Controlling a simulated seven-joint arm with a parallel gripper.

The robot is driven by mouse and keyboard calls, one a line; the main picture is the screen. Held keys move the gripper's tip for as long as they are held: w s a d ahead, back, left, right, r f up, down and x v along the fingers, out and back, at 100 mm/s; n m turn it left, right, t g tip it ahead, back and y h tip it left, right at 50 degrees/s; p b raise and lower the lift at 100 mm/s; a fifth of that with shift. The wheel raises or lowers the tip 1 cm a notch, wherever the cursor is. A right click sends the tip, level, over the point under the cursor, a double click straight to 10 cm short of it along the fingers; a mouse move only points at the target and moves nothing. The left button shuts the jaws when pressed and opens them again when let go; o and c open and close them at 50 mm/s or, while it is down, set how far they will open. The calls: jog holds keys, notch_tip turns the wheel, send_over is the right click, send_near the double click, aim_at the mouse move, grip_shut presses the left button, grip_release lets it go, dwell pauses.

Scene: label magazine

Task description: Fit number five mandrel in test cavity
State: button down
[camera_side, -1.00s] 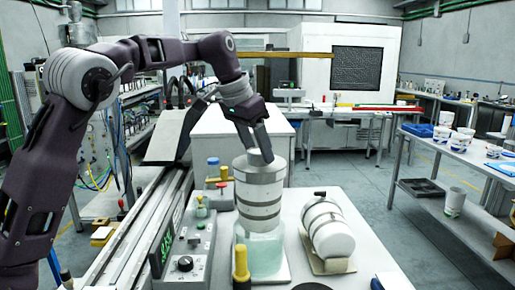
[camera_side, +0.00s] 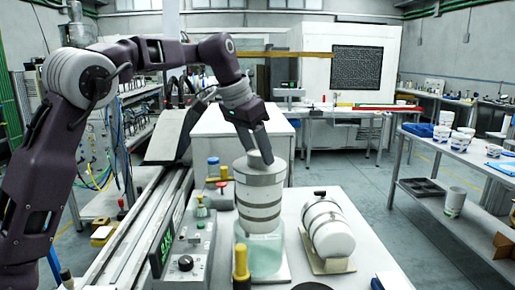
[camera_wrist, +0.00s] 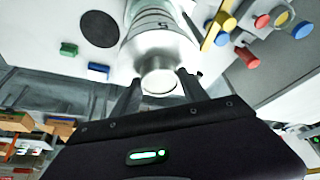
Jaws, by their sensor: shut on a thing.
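The number five mandrel (camera_side: 260,197) is a pale grey cylinder with darker bands. A "5" shows on its side in the wrist view (camera_wrist: 158,40). My gripper (camera_side: 262,158) is shut on the knob at its top; the two fingers (camera_wrist: 158,88) flank the round knob in the wrist view. The mandrel stands nearly upright, tilted slightly. Its lower end is at the mouth of the clear, pale green test cavity (camera_side: 262,262) on the table. The cavity's lower part looks empty of the mandrel; the exact depth at the rim cannot be told.
A second banded white cylinder (camera_side: 328,228) lies on a cradle just right of the cavity. A control box (camera_side: 185,250) with a knob and a yellow-topped post (camera_side: 241,264) stand close on the left. A dark disc (camera_side: 312,287) lies at the table's front.

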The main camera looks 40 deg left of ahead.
aim_at(246, 168)
jog(key=shift+f, duration=5.85)
jog(key=c, duration=0.5)
grip_release()
jog(key=shift+f, duration=0.1)
jog(key=v, duration=0.7)
jog(key=s+d+r, duration=0.2)
jog(key=s+r, duration=0.2)
jog(key=s, duration=0.6)
jog(key=s+d+f+n, duration=0.1)
jog(key=s+f, duration=0.2)
jog(key=s, duration=0.8)
jog(key=s+f+n+t, duration=0.1)
jog(key=s+f, duration=0.2)
jog(key=s, duration=0.8)
jog(key=shift+s+d+y, duration=0.35)
jog(key=shift+d+y, duration=0.05)
